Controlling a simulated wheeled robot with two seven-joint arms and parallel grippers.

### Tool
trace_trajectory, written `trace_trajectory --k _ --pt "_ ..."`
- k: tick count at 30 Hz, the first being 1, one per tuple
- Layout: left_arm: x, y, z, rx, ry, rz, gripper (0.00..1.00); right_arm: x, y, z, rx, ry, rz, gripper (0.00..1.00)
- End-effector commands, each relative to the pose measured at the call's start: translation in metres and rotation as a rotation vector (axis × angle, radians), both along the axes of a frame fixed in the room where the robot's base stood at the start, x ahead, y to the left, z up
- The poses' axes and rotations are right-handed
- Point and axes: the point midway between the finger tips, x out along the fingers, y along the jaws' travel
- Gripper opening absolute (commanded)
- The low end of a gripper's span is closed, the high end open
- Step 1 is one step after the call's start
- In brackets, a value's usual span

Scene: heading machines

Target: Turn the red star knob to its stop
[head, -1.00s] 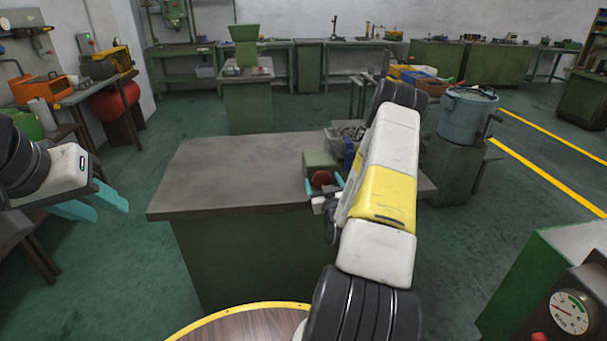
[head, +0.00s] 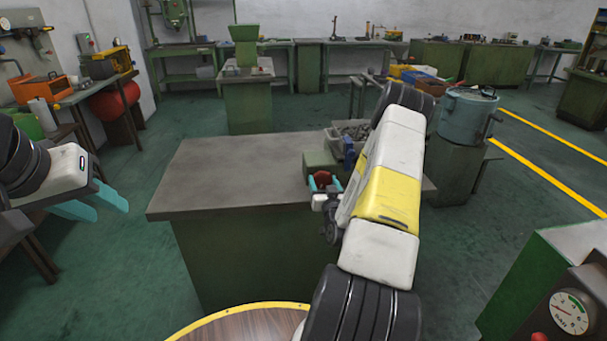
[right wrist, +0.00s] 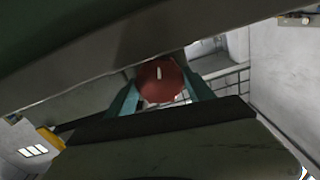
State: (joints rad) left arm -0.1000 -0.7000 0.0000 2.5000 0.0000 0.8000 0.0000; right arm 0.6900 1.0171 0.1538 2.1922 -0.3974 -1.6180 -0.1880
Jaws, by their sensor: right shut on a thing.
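The red star knob (head: 321,180) sits on the front of a small green box (head: 322,160) on the grey-topped bench. It shows larger in the right wrist view (right wrist: 160,82), with a pale mark on its face. My right gripper (head: 325,188) is at the knob, its teal fingers (right wrist: 161,96) on either side of it, shut on it. The right arm hides part of the bench behind. My left gripper (head: 100,205) is at the left, its teal fingers apart and empty, away from the bench.
The bench top (head: 225,175) is clear on its left. A grey bin (head: 350,132) of parts and a small blue item (head: 349,152) are beside the green box. A blue-grey drum (head: 466,113) stands right of the bench. A machine with a gauge (head: 569,313) is at front right.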

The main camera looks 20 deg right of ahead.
Motion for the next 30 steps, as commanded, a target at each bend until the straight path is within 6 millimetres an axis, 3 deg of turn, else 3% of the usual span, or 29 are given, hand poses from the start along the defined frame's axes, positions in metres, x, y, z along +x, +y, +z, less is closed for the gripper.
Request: trace_trajectory --k 15,30 --pt "0.0 0.0 0.0 0.0 0.0 0.0 0.36 -0.0007 -0.0002 -0.0012 0.299 -0.07 -0.001 0.21" --pt "0.0 0.0 0.0 0.0 0.0 0.0 0.36 -0.001 -0.0002 -0.0018 0.343 -0.079 0.0 0.21"
